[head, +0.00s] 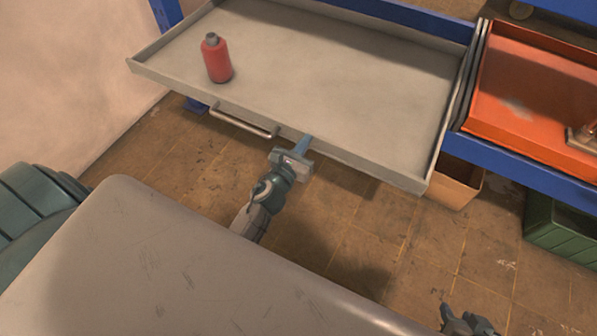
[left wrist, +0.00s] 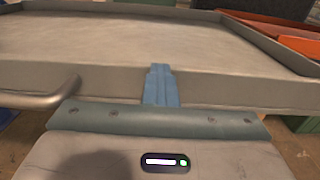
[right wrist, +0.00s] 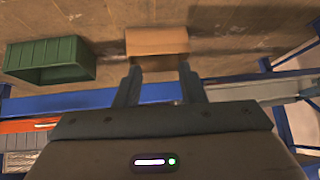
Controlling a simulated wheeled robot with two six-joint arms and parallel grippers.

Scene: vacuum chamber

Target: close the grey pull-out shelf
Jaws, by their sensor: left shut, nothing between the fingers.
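The grey pull-out shelf (head: 340,75) extends out from the blue rack in the head view, a shallow tray with a low rim. Its bar handle (head: 243,121) is on the front wall, left of my left gripper (head: 304,145). That gripper is shut and empty, its fingertips at the shelf's front wall. In the left wrist view the shut fingers (left wrist: 160,72) overlap the front wall of the shelf (left wrist: 225,88), with the handle (left wrist: 45,97) to the left; I cannot tell whether they touch. My right gripper (head: 465,322) is low at the lower right, away from the shelf. Its fingers are apart and empty in the right wrist view (right wrist: 157,80).
A red bottle (head: 217,60) stands upright on the shelf's left part. An orange tray (head: 525,90) is right of the shelf on the blue rack (head: 530,168). Below are a cardboard box (head: 455,183) and a green crate (head: 562,232). Floor in front is clear.

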